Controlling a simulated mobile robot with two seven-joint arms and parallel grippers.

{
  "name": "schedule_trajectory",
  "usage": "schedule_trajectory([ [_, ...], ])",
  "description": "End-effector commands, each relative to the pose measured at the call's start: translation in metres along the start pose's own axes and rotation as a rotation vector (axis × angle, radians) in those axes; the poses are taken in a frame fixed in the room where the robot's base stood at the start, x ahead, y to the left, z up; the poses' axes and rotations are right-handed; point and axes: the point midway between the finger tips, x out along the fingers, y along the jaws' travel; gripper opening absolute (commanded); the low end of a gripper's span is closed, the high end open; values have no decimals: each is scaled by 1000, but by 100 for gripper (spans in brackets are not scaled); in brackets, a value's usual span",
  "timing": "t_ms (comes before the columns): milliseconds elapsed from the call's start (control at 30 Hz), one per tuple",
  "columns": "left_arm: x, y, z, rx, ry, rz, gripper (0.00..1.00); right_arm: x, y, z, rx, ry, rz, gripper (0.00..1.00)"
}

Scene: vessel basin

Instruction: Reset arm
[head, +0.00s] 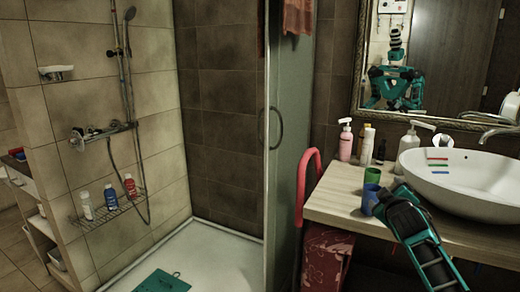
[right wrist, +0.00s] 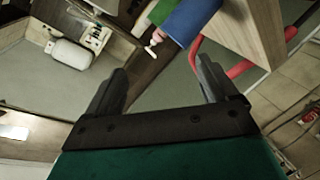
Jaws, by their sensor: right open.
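My right arm comes in from the lower right of the head view. My right gripper (head: 385,202) is at the front edge of the counter, right beside the blue cup (head: 370,199). In the right wrist view the two fingers of my right gripper (right wrist: 158,78) are apart with nothing between them. The blue cup (right wrist: 190,20) shows beyond the fingertips there, with the green cup (right wrist: 160,10) partly behind it. The green cup (head: 373,175) stands behind the blue one on the counter in the head view. My left gripper is not in view.
The wooden counter (head: 332,203) carries a white basin (head: 470,185) with red, green and blue strips in it. Several bottles (head: 362,145) stand at the back. A red rail (head: 303,190) is at the counter's left end, beside the glass shower door (head: 290,130).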

Motion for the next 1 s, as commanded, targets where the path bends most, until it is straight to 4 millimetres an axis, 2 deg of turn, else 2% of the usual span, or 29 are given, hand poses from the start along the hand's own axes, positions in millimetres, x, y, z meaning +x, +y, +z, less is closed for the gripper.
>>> schedule_trajectory([
  [100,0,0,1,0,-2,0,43,-3,-2,-32,288,169,-33,86],
  [200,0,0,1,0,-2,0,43,-9,2,-57,527,299,-68,86],
  [300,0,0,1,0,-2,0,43,-23,-43,-35,523,267,-126,86],
  [367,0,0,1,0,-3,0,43,-34,-66,-24,520,251,-156,86],
  [567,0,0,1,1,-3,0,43,-84,-150,21,521,181,-274,86],
  [667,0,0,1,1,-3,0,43,-122,-194,48,530,134,-345,86],
  [800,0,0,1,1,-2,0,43,-188,-249,84,554,61,-443,86],
  [900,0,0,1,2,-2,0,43,-238,-279,106,575,3,-506,86],
  [1000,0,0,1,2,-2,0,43,-283,-298,124,598,-49,-556,86],
])
